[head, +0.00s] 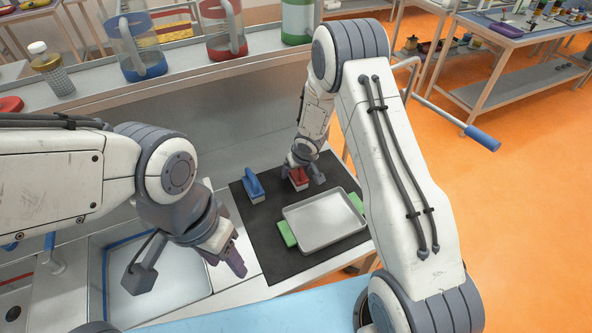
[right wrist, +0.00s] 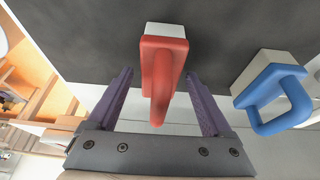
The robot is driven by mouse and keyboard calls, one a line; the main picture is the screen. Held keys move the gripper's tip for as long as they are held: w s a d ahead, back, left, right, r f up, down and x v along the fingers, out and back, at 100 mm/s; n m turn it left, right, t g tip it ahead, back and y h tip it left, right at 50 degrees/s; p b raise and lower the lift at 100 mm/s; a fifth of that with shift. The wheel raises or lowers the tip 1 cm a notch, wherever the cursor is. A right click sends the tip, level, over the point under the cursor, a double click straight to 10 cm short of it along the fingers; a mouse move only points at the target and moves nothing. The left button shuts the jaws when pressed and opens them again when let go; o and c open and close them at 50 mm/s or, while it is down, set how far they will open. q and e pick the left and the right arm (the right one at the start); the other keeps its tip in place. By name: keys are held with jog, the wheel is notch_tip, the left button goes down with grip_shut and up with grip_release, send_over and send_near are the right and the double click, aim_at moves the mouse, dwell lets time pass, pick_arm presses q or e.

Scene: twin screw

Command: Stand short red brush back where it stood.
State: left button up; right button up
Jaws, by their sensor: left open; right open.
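The short red brush (head: 299,178) stands on the black mat (head: 262,226), with a red top and a whitish lower part. In the right wrist view the red brush (right wrist: 162,75) lies between the two purple fingers of my right gripper (right wrist: 160,78). Visible gaps separate it from both fingers. In the head view my right gripper (head: 304,174) is at the brush and partly hides it. My left gripper (head: 226,258) is open and empty, over the area between the sink and the mat.
A blue brush (head: 252,188) stands left of the red one, also seen in the right wrist view (right wrist: 270,93). A metal tray (head: 324,220) with green pieces (head: 286,233) at its sides is on the mat. Jugs (head: 138,48) stand on the shelf behind. A sink (head: 165,285) is at left.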

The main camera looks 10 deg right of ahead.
jog(key=s+a+r+n+h+p, duration=0.1)
jog(key=s+a+r+p, duration=0.2)
jog(key=r, duration=0.6)
jog(key=s+r+p, duration=0.2)
jog(key=s+r, duration=0.3)
jog(key=r, duration=0.5)
jog(key=s+a+r+n+g, duration=0.1)
jog(key=s+a+r, duration=0.1)
jog(key=s, duration=0.7)
jog(key=s+a+r+n+g, duration=0.1)
jog(key=s+a+r+g, duration=0.1)
jog(key=s+r, duration=0.3)
jog(key=s+a+r+n+g+y, duration=0.1)
jog(key=s+a+r, duration=0.3)
jog(key=s, duration=1)
jog(key=shift+n, duration=0.6)
